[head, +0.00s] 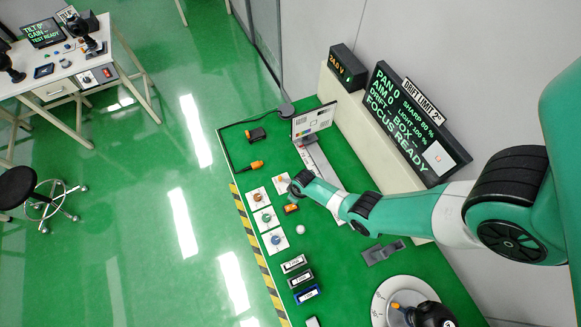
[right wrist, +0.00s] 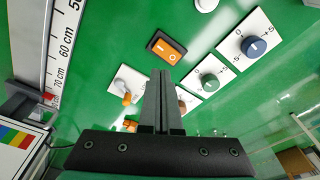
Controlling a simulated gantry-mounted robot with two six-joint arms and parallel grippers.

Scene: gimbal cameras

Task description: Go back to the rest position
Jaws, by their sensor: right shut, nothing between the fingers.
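My right arm comes in from the right in the head view and reaches over the green bench (head: 350,175). Its gripper (head: 288,186) points down near the orange rocker switch (head: 291,209) and the orange dial (head: 257,197). In the right wrist view the two fingers (right wrist: 162,75) are together with nothing between them. They lie below the orange rocker switch (right wrist: 166,47) in the picture and partly cover a dial behind them. Whether the fingertips touch the bench cannot be told. My left gripper is not in view.
Green (head: 266,217) and blue (head: 275,240) dials, a white knob (head: 300,229) and labelled boxes (head: 294,264) line the bench's left side. A small orange-tipped lever (right wrist: 127,97) stands beside the fingers. A ruler rail (head: 318,165), chart (head: 313,121) and display screen (head: 400,125) stand behind.

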